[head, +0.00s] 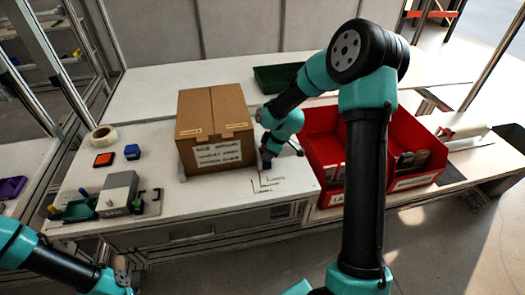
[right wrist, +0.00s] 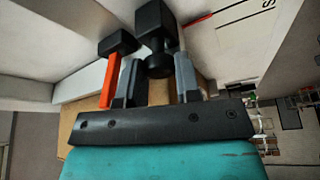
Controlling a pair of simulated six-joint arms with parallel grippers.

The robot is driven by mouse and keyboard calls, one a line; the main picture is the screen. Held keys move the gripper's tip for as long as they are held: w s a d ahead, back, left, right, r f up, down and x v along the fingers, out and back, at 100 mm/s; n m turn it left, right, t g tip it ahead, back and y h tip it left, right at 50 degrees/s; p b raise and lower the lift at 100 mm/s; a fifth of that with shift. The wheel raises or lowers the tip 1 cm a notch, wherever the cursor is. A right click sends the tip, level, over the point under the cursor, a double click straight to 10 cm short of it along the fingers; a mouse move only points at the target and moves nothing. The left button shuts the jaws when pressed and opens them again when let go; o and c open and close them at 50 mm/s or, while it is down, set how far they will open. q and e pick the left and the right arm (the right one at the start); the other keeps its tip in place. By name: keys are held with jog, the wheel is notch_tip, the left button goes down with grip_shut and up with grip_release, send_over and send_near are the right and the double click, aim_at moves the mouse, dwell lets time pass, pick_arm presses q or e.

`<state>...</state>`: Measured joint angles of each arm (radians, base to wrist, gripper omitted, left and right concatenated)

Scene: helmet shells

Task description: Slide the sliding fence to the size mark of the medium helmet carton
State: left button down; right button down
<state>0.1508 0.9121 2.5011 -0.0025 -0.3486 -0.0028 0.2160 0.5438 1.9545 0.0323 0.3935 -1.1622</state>
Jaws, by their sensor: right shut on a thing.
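A brown carton (head: 212,128) with black print too blurred to read stands on the white bench. Angular size marks (head: 268,183) are drawn on the bench to its right. My right gripper (head: 267,157) is low beside the carton's right side, just behind the marks. In the right wrist view its two grey fingers (right wrist: 158,82) close around a black knob (right wrist: 158,62) under a black block, which looks like part of the sliding fence. An orange-red bar (right wrist: 107,80) stands beside one finger. The fence is mostly hidden in the head view. My left gripper (head: 121,280) is at the lower left, its fingers unclear.
Red bins (head: 330,165) with grey items stand right of the marks, close to my right arm. A green tray (head: 275,78) is behind. A grey device (head: 118,190), a tape roll (head: 103,137), and blue (head: 132,152) and orange (head: 104,159) blocks are at the left.

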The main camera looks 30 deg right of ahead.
jog(key=shift+w+a, duration=0.1)
jog(key=shift+a, duration=0.15)
jog(key=c, duration=0.8)
grip_release()
jog(key=shift+d, duration=0.1)
jog(key=shift+c, duration=0.2)
jog(key=v, duration=1.7)
jog(key=shift+r, duration=0.15)
jog(key=shift+d, duration=0.1)
